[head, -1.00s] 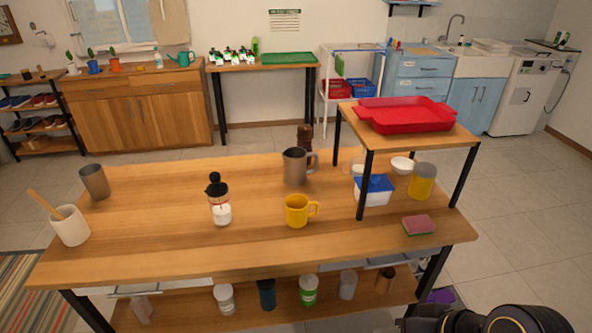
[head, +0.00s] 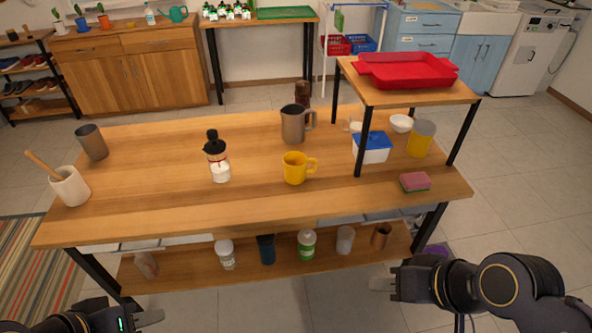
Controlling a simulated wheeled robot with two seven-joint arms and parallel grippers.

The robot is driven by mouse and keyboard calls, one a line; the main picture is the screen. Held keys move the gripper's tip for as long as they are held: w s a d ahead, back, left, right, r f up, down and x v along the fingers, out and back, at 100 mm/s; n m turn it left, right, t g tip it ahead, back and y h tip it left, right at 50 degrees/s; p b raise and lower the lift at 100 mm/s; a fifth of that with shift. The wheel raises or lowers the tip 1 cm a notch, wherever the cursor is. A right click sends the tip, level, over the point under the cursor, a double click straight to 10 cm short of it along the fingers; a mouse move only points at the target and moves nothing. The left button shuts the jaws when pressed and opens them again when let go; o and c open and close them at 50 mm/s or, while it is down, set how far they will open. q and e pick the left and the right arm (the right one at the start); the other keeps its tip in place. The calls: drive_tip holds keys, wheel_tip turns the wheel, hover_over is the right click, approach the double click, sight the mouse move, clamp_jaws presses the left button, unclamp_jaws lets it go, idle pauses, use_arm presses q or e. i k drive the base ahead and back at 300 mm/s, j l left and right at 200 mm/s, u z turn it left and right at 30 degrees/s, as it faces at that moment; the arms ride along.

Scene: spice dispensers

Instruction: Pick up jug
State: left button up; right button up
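The jug (head: 293,125) is a grey-brown metallic vessel with a handle on its right side. It stands upright on the wooden table (head: 140,220), towards the back and right of the middle. My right gripper (head: 382,284) is low at the right, in front of the table and well apart from the jug. My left gripper (head: 150,317) is at the lower left edge, partly cut off and also far from the jug. I cannot make out either finger gap. Nothing is seen held.
A yellow mug (head: 295,168) stands in front of the jug, and a dark pepper mill (head: 303,94) behind it. A black-topped dispenser (head: 216,156) is to the left. A raised shelf (head: 405,97) with a red tray (head: 408,70) stands to the right. The table's left middle is clear.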

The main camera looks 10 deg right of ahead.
sight(299, 124)
drive_tip(key=i+l+u, duration=0.3)
drive_tip(key=l+u, duration=0.3)
drive_tip(key=i+l+u, duration=0.1)
drive_tip(key=l+u, duration=0.2)
drive_tip(key=l, duration=0.25)
drive_tip(key=i+l+u, duration=0.15)
drive_tip(key=i+l, duration=0.3)
drive_tip(key=l, duration=0.1)
